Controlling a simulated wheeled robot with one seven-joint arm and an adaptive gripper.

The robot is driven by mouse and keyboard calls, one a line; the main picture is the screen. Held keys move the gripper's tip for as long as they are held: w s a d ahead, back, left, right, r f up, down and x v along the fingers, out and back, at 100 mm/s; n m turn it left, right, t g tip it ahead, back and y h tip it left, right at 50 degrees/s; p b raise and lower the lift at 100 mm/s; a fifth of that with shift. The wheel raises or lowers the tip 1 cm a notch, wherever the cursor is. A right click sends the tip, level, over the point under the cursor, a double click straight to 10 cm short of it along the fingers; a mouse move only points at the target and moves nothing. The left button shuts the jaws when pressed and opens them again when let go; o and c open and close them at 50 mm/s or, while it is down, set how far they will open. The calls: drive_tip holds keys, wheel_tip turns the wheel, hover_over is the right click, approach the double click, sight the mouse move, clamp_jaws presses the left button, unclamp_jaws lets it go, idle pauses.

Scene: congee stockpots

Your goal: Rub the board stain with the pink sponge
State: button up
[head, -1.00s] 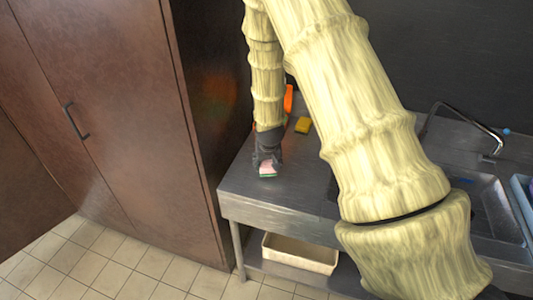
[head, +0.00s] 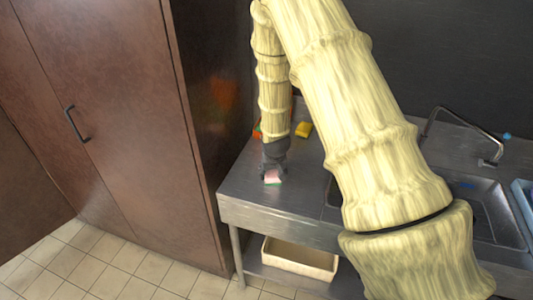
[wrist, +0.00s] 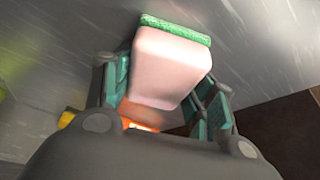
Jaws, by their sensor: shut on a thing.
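The pink sponge (head: 273,176) has a green scouring layer. It is held at the end of my gripper (head: 274,166), low over the left end of the metal counter (head: 232,196). In the wrist view the pink sponge (wrist: 168,67) sits between the two fingers of my gripper (wrist: 165,85), its green layer facing away from the palm. I cannot tell whether the sponge touches the counter. No board and no stain can be made out; my arm hides part of the counter.
A yellow block (head: 303,129) lies behind, right of my gripper. An orange thing (head: 257,131) is mostly hidden by my arm. A sink (head: 477,197) with a tap (head: 489,146) is at right. A tall brown cabinet (head: 130,130) stands close at left. A cream bin (head: 300,258) is below.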

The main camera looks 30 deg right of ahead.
drive_tip(key=shift+w+a, duration=0.2)
drive_tip(key=shift+a, duration=0.15)
drive_tip(key=shift+w+a+r, duration=0.1)
drive_tip(key=shift+w+a, duration=0.1)
drive_tip(key=shift+w, duration=0.05)
drive_tip(key=shift+w+a, duration=0.25)
wheel_tip(320, 180, up, 5)
drive_tip(key=p, duration=0.2)
drive_tip(key=shift+p, duration=0.3)
drive_tip(key=shift+w+r+p, duration=0.2)
drive_tip(key=shift+r+p, duration=0.25)
drive_tip(key=shift+r, duration=0.05)
drive_tip(key=shift+s+r+p, duration=0.15)
drive_tip(key=shift+r+p, duration=0.35)
drive_tip(key=shift+r, duration=0.45)
